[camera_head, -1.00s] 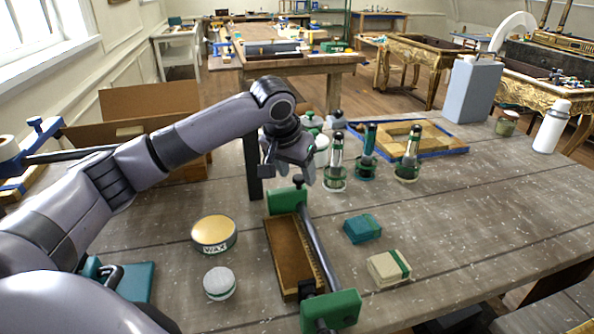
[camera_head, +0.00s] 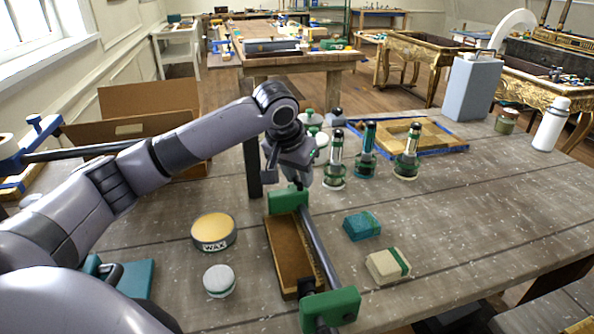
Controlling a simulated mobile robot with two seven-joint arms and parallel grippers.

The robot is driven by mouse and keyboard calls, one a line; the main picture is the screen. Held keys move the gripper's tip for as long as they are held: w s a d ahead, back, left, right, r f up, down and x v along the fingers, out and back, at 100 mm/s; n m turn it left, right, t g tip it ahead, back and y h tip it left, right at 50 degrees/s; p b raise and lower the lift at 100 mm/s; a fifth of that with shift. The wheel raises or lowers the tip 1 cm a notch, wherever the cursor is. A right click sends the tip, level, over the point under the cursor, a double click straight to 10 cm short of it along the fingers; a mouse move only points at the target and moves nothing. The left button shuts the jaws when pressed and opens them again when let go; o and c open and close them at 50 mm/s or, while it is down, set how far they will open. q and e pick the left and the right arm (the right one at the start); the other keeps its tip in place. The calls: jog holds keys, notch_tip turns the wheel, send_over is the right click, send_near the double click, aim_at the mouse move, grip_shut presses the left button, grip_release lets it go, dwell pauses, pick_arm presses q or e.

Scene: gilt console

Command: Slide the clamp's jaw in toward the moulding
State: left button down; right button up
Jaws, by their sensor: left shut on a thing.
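The clamp lies on the wooden table, with a dark bar (camera_head: 319,243) running along the right side of the brown moulding (camera_head: 288,252). A green jaw (camera_head: 288,200) sits at the moulding's far end, and another green jaw (camera_head: 331,308) sits at the near end, beside a dark pad. My left gripper (camera_head: 299,182) reaches down over the far jaw and is shut on its top. The fingers hide the small knob on that jaw. The far jaw looks very close to the moulding's end; I cannot tell whether they touch. My right gripper is not in view.
A wax tin (camera_head: 214,232) and a small white-lidded jar (camera_head: 219,281) stand left of the moulding. A teal block (camera_head: 362,226) and a beige block (camera_head: 388,266) lie to the right.

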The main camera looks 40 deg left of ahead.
pick_arm(q)
jog(key=c, duration=0.8)
grip_release()
jog(key=v, duration=0.7)
jog(key=shift+r, duration=0.1)
